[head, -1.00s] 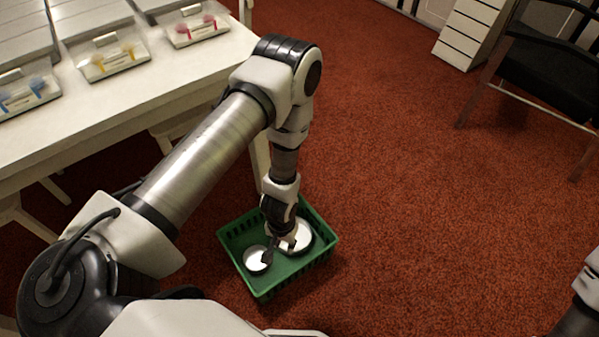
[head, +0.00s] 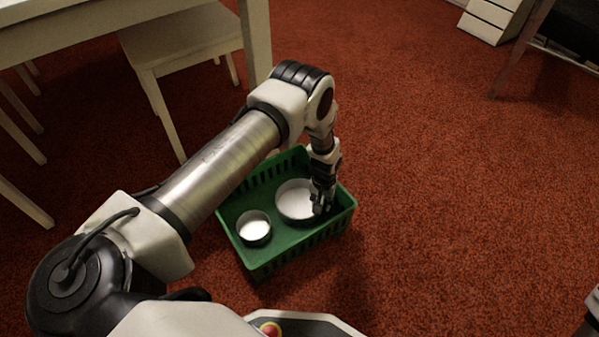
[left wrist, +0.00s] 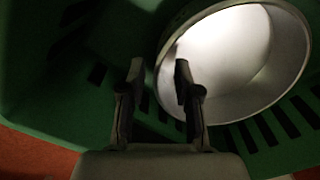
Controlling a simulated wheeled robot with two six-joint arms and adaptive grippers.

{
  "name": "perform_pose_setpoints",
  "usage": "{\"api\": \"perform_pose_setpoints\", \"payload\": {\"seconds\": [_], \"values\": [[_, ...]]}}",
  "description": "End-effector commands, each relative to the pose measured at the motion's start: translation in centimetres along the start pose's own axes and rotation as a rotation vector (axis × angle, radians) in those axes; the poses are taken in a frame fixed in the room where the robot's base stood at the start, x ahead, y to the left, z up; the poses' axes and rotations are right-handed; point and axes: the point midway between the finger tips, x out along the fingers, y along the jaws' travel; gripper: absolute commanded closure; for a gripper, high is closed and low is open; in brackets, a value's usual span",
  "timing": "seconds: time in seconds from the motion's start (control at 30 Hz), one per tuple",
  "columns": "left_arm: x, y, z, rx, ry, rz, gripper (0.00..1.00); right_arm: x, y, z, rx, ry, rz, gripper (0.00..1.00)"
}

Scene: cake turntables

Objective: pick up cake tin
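Two round tins with pale insides and dark outer walls stand in a green basket (head: 285,259) on the floor. The larger tin (head: 293,200) is at the right and the smaller tin (head: 254,228) at the left. My left gripper (head: 321,207) points down at the right side of the larger tin and hides part of its rim. In the left wrist view the gripper (left wrist: 160,72) is open with a gap between its fingers. The near rim of a tin (left wrist: 235,60) lies between the fingertips in the picture; contact cannot be told.
The basket's slotted walls surround the tins closely. A white table (head: 90,22) and a white stool (head: 180,40) stand behind at the left. Open red carpet (head: 440,200) lies right of the basket.

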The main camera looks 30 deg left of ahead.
Motion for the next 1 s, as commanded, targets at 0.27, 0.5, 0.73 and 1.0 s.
{"api": "perform_pose_setpoints", "payload": {"seconds": [0.27,0.5,0.73,1.0], "values": [[1.5,-0.1,-0.1,-0.001,0.001,-0.001,0.68,0.9,0.0,-0.1,0.003,0.002,0.000,0.60],[1.5,-0.1,0.0,0.000,0.001,-0.001,1.00,0.9,0.0,-0.1,0.002,0.002,0.000,0.60],[1.5,-0.1,0.0,0.000,0.001,-0.001,1.00,0.9,0.0,-0.1,0.002,0.001,0.000,0.60],[-3.0,0.0,-0.1,0.000,0.003,0.000,1.00,-1.9,0.0,0.1,-0.002,-0.001,0.000,0.60]]}}
